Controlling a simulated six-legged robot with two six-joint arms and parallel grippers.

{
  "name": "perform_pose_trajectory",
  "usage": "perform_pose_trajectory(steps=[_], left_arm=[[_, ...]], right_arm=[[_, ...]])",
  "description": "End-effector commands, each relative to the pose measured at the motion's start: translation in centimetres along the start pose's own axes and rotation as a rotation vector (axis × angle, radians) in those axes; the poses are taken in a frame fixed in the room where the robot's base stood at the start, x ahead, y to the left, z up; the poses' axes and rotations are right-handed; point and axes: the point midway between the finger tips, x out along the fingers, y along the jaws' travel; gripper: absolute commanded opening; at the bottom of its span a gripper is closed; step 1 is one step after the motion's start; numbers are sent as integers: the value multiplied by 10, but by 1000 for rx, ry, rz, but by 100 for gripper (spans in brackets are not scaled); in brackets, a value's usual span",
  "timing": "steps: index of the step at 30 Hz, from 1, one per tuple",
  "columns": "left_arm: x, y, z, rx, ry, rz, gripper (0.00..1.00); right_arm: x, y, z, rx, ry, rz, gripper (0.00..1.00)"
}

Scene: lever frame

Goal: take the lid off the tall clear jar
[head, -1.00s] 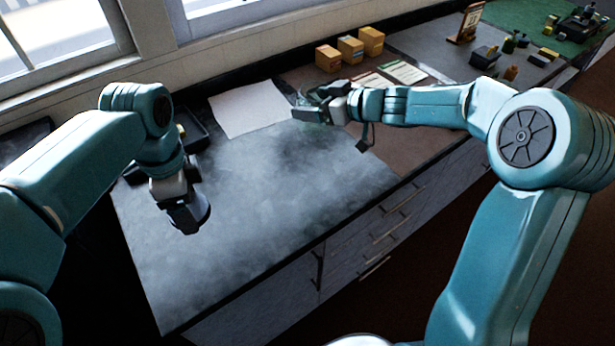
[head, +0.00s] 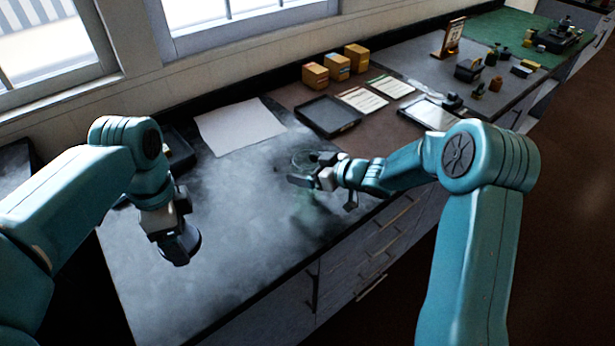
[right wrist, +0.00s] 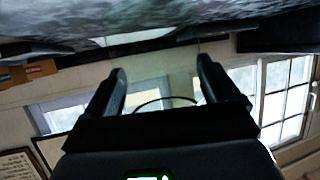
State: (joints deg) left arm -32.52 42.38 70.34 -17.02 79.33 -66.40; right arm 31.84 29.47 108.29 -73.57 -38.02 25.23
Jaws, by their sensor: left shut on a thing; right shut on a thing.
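The tall clear jar (head: 308,208) is faint and greenish against the dark worktop in the head view. Its round rim shows just behind my right gripper (head: 303,180), which is shut on the jar's upper part. In the right wrist view a thin dark arc, seemingly the jar's rim, shows between the fingers of my right gripper (right wrist: 163,88). My left gripper (head: 172,238) points down at the left, shut on a dark round piece (head: 182,250) that looks like the lid. It is well apart from the jar. Whether the jar's base touches the worktop is hard to tell.
A white sheet (head: 240,127) lies at the back of the worktop. A black tray (head: 328,116), printed cards (head: 362,99) and orange boxes (head: 316,76) are behind the right gripper. A dark tray (head: 178,150) is behind the left arm.

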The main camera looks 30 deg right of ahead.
Motion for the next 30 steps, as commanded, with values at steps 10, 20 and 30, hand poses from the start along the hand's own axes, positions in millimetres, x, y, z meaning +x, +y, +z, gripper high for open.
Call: perform_pose_trajectory(steps=[10,20,30], left_arm=[[1,0,1,0,0,0,42],[4,0,1,0,0,0,42],[3,0,1,0,0,0,42]], right_arm=[[10,0,22,0,2,1,3],[12,-1,27,1,-1,0,100],[2,0,23,1,0,3,100]])
